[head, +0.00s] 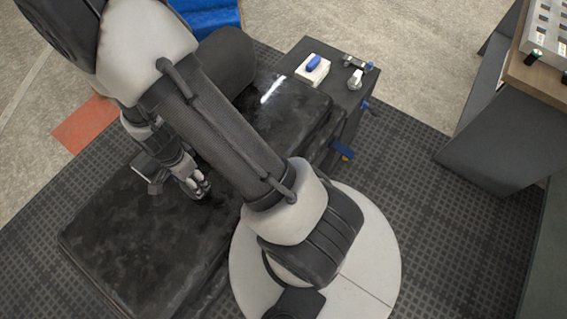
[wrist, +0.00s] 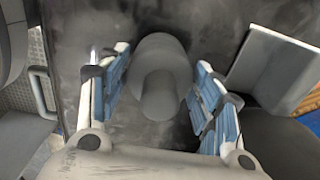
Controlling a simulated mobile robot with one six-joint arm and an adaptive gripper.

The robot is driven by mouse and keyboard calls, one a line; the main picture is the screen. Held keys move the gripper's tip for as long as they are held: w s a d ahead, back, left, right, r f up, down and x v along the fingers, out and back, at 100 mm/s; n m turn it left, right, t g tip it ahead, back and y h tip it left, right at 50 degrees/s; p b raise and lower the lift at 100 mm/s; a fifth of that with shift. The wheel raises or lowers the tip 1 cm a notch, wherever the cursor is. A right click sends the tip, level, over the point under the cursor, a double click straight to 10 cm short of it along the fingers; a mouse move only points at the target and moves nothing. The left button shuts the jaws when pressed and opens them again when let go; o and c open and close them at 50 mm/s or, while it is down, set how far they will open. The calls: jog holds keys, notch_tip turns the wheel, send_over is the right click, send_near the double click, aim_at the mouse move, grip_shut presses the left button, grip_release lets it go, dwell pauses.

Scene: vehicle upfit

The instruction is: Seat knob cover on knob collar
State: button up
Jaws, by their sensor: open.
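My gripper (wrist: 160,98) is open in the wrist view, its blue-padded fingers apart on either side of a grey rounded piece (wrist: 160,62). This piece has a wide round part and a narrower stub towards the camera. It lies between the fingers, with a gap visible on both sides. I cannot tell whether it is the knob cover, the collar or both together. In the head view my gripper (head: 203,188) is low over a black, glossy padded surface (head: 130,240); the piece is not clearly visible there.
A dark box (head: 335,98) at the surface's far end carries a white block (head: 312,70) with a blue piece (head: 314,62), and a small white fitting (head: 355,78). Blue parts (head: 343,150) stick out of its side. A bench (head: 520,110) stands at the right.

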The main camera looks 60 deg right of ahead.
jog(key=shift+r+p, duration=1)
jog(key=shift+r, duration=0.4)
jog(key=o, duration=0.6)
jog(key=shift+c, duration=0.6)
jog(key=c, duration=0.5)
jog(key=shift+r+p, duration=3.35)
jog(key=shift+r, duration=1.1)
